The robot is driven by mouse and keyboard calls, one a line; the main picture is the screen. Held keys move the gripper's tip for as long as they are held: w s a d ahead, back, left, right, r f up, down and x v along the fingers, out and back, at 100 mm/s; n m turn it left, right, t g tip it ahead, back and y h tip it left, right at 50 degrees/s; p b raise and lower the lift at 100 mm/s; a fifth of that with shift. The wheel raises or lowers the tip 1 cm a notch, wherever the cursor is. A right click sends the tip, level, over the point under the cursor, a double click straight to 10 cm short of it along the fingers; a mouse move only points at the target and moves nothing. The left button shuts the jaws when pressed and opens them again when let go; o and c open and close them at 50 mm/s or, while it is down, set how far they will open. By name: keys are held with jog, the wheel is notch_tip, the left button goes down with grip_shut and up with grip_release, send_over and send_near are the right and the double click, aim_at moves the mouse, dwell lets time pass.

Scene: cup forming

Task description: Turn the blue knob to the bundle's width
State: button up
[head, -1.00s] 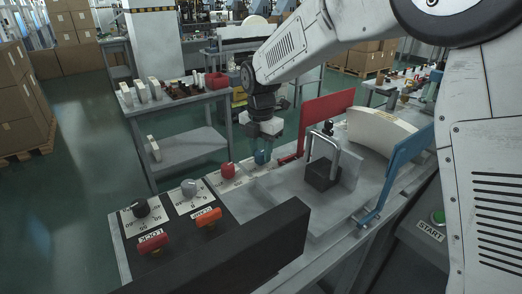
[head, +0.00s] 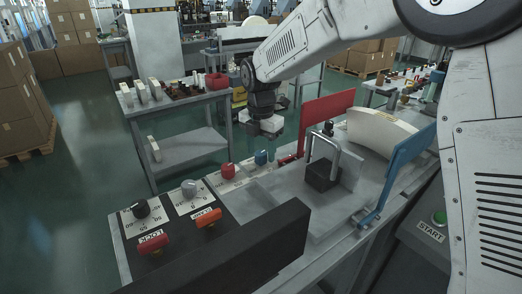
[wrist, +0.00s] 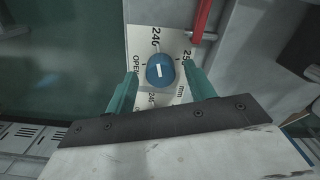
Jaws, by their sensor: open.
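The blue knob (head: 261,157) stands on a white dial plate at the far end of the knob row. In the wrist view the blue knob (wrist: 153,75) has a short white mark, lying roughly up-down in the picture. The dial carries numbers, "OPEN" and "mm"; the exact setting is hard to read. My gripper (head: 266,137) is above the knob, apart from it. In the wrist view its teal fingers are open on either side of the knob. The cream curved bundle (head: 382,131) lies between the red plate (head: 327,121) and the blue plate (head: 398,165).
A red knob (head: 228,170), a grey knob (head: 189,187) and a black knob (head: 141,208) stand nearby. Red and orange handles (head: 208,217) sit closer. A black block with a metal handle (head: 322,174) stands to the right. A red bar (wrist: 201,20) rises close to the dial.

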aim_at(261, 152)
notch_tip(261, 152, up, 7)
jog(key=shift+r, duration=0.1)
dwell(0.4)
